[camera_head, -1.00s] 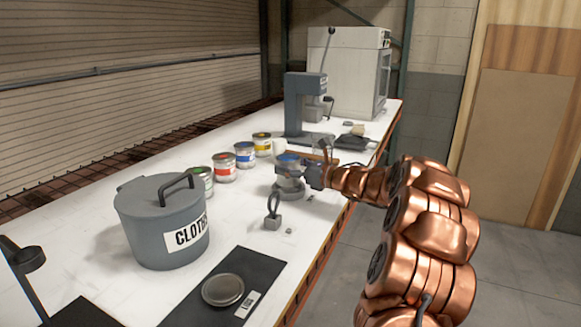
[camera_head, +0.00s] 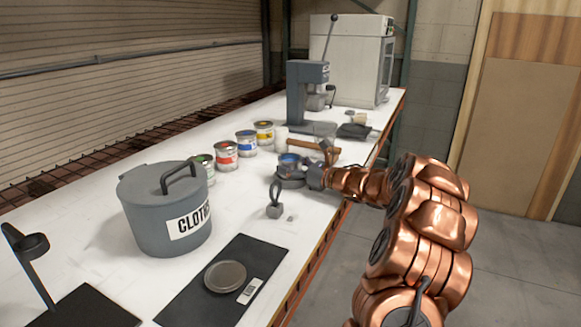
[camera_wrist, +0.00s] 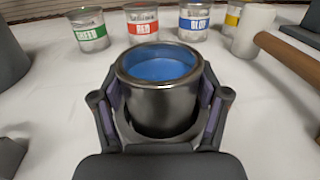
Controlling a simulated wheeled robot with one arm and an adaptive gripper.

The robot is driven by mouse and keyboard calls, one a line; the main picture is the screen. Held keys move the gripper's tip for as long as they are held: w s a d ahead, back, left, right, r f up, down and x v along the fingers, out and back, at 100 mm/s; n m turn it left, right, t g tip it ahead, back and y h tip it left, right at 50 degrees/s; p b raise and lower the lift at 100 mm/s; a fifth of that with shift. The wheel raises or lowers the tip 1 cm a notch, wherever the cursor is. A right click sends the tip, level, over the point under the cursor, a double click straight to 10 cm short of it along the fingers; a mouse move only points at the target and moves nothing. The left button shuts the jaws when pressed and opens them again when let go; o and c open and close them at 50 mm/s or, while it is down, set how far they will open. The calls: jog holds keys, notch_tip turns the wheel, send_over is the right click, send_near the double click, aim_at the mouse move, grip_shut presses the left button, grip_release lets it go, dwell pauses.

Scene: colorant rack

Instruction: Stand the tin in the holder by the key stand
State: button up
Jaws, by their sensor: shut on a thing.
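The tin (camera_head: 289,160), an open metal can with blue inside, is at the round grey holder (camera_head: 290,182). In the wrist view the tin (camera_wrist: 160,98) is upright between my fingers, with the dark holder rim (camera_wrist: 128,128) around its lower part. I cannot tell whether its base rests on the holder's floor. My gripper (camera_head: 306,174) is shut on the tin from the right; it also shows in the wrist view (camera_wrist: 160,110). A small grey block with an upright loop (camera_head: 274,209), perhaps the key stand, is just in front of the holder.
Labelled paint tins, including the red one (camera_head: 225,156), stand in a row behind left. A mallet (camera_head: 312,147) lies behind the holder. A large grey cloths bin (camera_head: 150,220) and a black mat (camera_head: 195,298) with a round lid (camera_head: 225,276) are nearer.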

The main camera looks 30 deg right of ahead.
jog(key=o, duration=1.4)
jog(key=shift+c, duration=0.2)
jog(key=shift+r+p, duration=0.2)
jog(key=shift+p, duration=0.25)
jog(key=b+v, duration=0.2)
jog(key=v, duration=1)
jog(key=shift+b, duration=0.3)
